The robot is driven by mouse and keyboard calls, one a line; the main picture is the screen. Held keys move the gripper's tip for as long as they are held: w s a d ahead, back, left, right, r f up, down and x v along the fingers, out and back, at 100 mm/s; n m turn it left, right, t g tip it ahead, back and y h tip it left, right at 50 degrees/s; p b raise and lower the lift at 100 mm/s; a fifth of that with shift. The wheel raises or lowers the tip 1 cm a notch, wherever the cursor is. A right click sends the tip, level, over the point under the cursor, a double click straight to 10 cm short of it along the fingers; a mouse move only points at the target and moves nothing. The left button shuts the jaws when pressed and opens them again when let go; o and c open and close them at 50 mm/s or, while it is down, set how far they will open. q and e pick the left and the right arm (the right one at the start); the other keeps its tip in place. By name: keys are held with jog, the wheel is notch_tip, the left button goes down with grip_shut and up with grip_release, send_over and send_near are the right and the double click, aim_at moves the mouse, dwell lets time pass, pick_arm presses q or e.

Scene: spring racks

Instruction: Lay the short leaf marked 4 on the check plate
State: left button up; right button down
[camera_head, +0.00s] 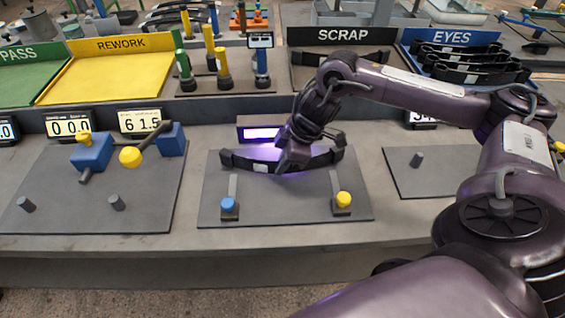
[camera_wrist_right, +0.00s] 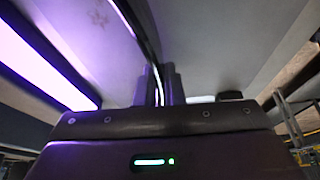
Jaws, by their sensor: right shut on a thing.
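My right gripper (camera_head: 290,164) reaches down over the middle grey plate (camera_head: 285,215) and is shut on a dark curved leaf (camera_head: 240,161). The leaf runs left to right along the plate's back part, with a rolled eye at each end and a small white label. I cannot read a number on it, nor tell if it touches the plate. In the right wrist view its thin dark edge (camera_wrist_right: 141,28) runs up from between the fingers (camera_wrist_right: 159,88). My left gripper is not in view.
The middle plate has a blue knob (camera_head: 228,204) and a yellow knob (camera_head: 343,199) in front. A purple-lit lamp (camera_head: 261,133) stands behind it. Plates lie left (camera_head: 60,195) and right (camera_head: 440,180). The EYES tray (camera_head: 428,36) holds several leaves; the SCRAP tray (camera_head: 310,78) holds one.

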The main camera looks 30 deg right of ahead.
jog(key=shift+w+d+r, duration=0.15)
jog(key=shift+w+d, duration=0.05)
jog(key=shift+w, duration=0.25)
dwell(0.5)
jog(key=shift+f, duration=0.25)
jog(key=c, duration=1.5)
grip_release()
jog(key=shift+o, duration=0.6)
jog(key=shift+s+f, duration=0.15)
jog(key=shift+f, duration=0.05)
jog(key=o, duration=0.4)
jog(key=shift+r, duration=0.2)
notch_tip(320, 180, up, 8)
jog(key=p, duration=0.8)
jog(key=shift+f, duration=0.1)
